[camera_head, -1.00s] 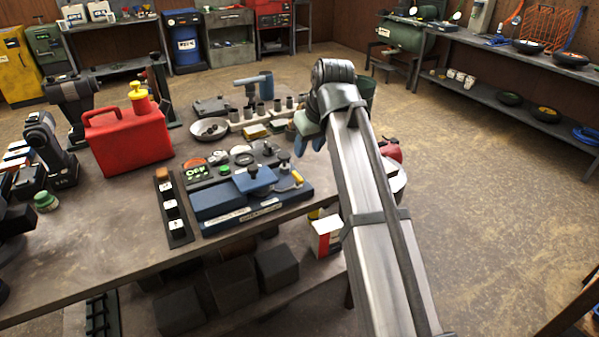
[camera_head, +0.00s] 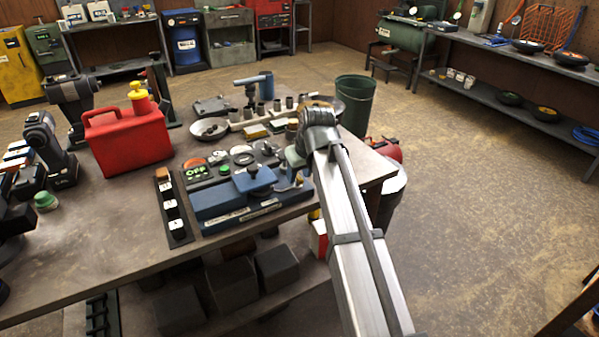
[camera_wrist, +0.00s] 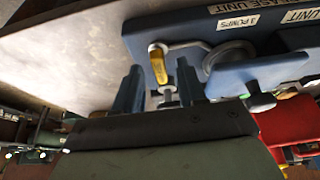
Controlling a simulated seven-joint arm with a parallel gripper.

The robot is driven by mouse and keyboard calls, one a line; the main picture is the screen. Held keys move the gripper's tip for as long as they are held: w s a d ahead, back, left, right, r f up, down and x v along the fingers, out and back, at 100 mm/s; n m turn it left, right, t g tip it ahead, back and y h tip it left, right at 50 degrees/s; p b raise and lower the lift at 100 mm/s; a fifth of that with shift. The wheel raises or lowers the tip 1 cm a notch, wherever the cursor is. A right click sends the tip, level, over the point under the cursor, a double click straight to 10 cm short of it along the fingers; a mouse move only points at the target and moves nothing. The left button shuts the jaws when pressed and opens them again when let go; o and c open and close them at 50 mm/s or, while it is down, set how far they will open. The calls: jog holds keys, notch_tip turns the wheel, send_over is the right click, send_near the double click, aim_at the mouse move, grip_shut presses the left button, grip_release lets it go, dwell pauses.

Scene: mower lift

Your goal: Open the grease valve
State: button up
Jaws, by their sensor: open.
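The blue grease unit (camera_head: 225,203) lies on the workbench, with a blue lever plate and dark knob on top. Its valve has a yellow handle (camera_wrist: 158,67), seen in the wrist view, on a metal fitting at the unit's edge. My gripper (camera_wrist: 159,72) is open there, with one blue finger on each side of the handle. The handle and a grey metal stem (camera_wrist: 168,95) show in the gap; I cannot tell whether the fingers touch them. In the head view my gripper (camera_head: 297,163) is at the unit's right end, and my arm hides most of the valve.
A switch strip (camera_head: 173,212) stands left of the unit, and a red can (camera_head: 128,138) behind it. A green lit display (camera_head: 195,172), bowls and small parts lie behind the unit. A green bin (camera_head: 355,103) stands beyond the bench's right end.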

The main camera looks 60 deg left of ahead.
jog(key=shift+c, duration=0.3)
grip_shut()
jog(key=shift+n, duration=0.4)
jog(key=n, duration=0.1)
jog(key=n+g, duration=0.1)
jog(key=n, duration=0.1)
jog(key=shift+w+a+n+g, duration=0.1)
jog(key=shift+w+n+g, duration=0.15)
jog(key=shift+n+g, duration=0.15)
jog(key=n, duration=0.2)
jog(key=n+g+h, duration=0.1)
jog(key=n, duration=0.1)
jog(key=shift+w+a+n, duration=0.15)
jog(key=shift+n, duration=0.15)
jog(key=n, duration=0.2)
jog(key=n+g+h, duration=0.1)
jog(key=n, duration=0.1)
jog(key=shift+w+a+h, duration=0.15)
jog(key=shift+h, duration=0.15)
jog(key=n+h, duration=0.1)
jog(key=n, duration=0.3)
jog(key=shift+a+n+g+h, duration=0.15)
jog(key=shift+n+g+h, duration=0.15)
jog(key=shift+h, duration=0.1)
